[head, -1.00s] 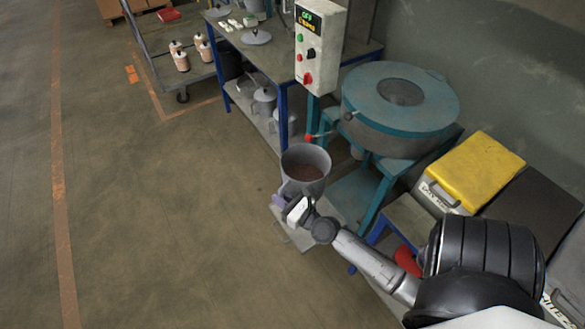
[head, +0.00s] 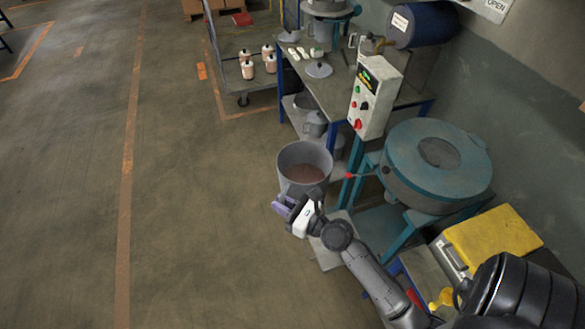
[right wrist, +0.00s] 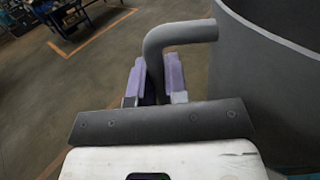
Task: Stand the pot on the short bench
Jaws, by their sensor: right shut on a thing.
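The pot (head: 304,168) is a grey, open-topped vessel with brown material inside, upright and off the floor in the head view. My right gripper (head: 288,208) is shut on its handle, on the pot's near side. In the right wrist view the bent grey handle (right wrist: 178,32) runs between the purple finger pads (right wrist: 158,78), and the pot's wall (right wrist: 265,85) fills the right side. A blue-legged bench (head: 335,92) stands beyond the pot; I cannot tell for sure that it is the short bench. My left gripper is not in view.
A teal round machine (head: 440,160) and a control box (head: 373,98) stand right of the pot. Lids (head: 319,70) and small items lie on the bench; grey pots (head: 315,123) sit on its lower shelf. A bottle cart (head: 240,88) stands left. Floor at left is clear.

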